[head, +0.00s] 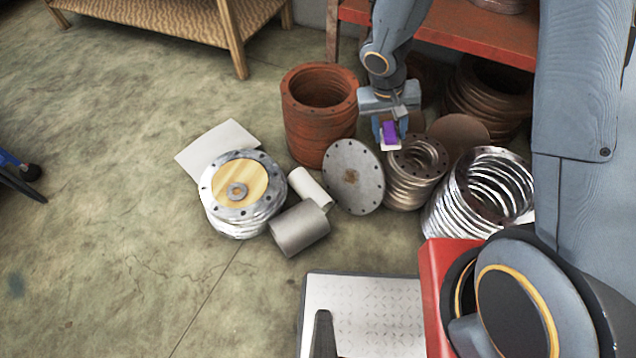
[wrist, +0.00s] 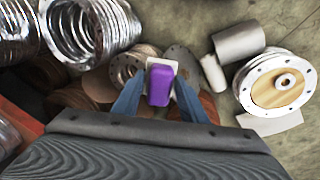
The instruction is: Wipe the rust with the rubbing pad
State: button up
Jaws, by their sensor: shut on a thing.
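My gripper (head: 390,132) is shut on the rubbing pad (head: 389,133), which has a purple block on a white base. In the wrist view the pad (wrist: 160,84) sits between the two blue fingers of my gripper (wrist: 160,95). The pad is held above the metal parts, close to a bolted grey disc and a ringed bellows (head: 416,168). The grey disc (head: 352,168) leans tilted and has a brown rust patch (head: 350,176) near its middle. The pad is up and to the right of this patch in the head view, apart from it.
A rusty ringed cylinder (head: 320,130) stands behind the disc. Shiny bellows (head: 480,195) stand to the right. A red shelf (head: 470,35) is behind. Open floor lies left.

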jog(key=w+a+f+t+h+b, duration=0.1)
jog(key=w+a+f+h+b, duration=0.1)
jog(key=f+b, duration=0.7)
jog(key=w+a+f+t+h+b, duration=0.1)
jog(key=w+a+f+h+b, duration=0.15)
jog(key=f+b, duration=0.6)
jog(key=w+a+f+t+h+b, duration=0.1)
jog(key=w+a+f+b, duration=0.15)
jog(key=f+b, duration=0.65)
jog(key=w+a+f+n+t+b, duration=0.1)
jog(key=w+a+f+b, duration=0.1)
jog(key=f, duration=0.4)
jog(key=w+a+f+n+t+h+b, duration=0.1)
jog(key=w+a+f+t+b, duration=0.1)
jog(key=a+f+b, duration=0.3)
jog(key=w+a+f+n+t+b, duration=0.1)
jog(key=w+a+f+b, duration=0.2)
jog(key=f+b, duration=0.4)
jog(key=shift+a+f+n+t+h, duration=0.3)
jog(key=shift+a+f+n, duration=0.1)
jog(key=shift+a+f, duration=0.35)
jog(key=shift+b+x, duration=1.4)
jog(key=shift+x, duration=1.5)
jog(key=shift+x, duration=0.95)
